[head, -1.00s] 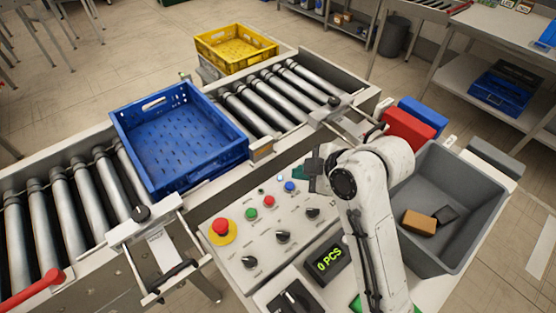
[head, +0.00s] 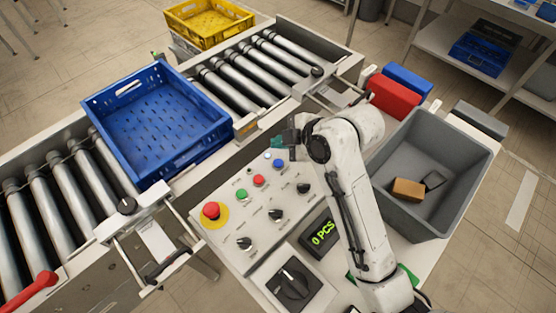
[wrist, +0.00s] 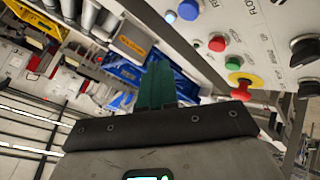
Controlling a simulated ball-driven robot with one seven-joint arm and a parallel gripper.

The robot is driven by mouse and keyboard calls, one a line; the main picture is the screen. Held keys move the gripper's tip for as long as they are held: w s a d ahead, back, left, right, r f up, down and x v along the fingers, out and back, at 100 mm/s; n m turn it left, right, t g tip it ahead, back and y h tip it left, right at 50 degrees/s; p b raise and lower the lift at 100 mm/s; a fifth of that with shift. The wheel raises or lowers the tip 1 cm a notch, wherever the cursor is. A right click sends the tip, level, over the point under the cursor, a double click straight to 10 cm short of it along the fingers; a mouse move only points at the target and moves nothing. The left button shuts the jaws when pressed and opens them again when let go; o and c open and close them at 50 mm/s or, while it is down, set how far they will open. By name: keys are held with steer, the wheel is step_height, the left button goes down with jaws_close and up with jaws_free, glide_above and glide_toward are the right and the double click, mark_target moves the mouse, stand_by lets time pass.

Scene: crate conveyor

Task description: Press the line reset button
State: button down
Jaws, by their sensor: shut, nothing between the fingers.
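The control panel (head: 225,225) carries a blue button (head: 279,162), a small white button or lamp (head: 267,155), a red button (head: 259,180), a green button (head: 241,194) and a red mushroom button on a yellow ring (head: 211,210). The labels are too small to read, so I cannot tell which is the line reset. My gripper (head: 278,142) is shut and empty, with teal fingers just beyond the blue button. In the wrist view my gripper (wrist: 155,85) points away from the panel's button row; the blue button (wrist: 188,10) is at the top, apart from the fingers.
A blue crate (head: 205,150) sits on the roller conveyor left of the panel. A yellow crate (head: 205,40) stands behind it. Black knobs (head: 245,243) and a "0 PCS" display (head: 322,234) are near the buttons. A grey bin (head: 470,165) holding blocks stands at right.

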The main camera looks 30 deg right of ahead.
mark_target(281, 164)
steer(key=shift+f+b, duration=1.8)
steer(key=shift+f, duration=0.7)
steer(key=shift+f, duration=0.1)
steer(key=shift+f, duration=0.3)
steer(key=shift+f+b, duration=0.5)
stand_by(0.9)
steer(key=shift+r, duration=0.1)
steer(key=shift+r+p, duration=0.8)
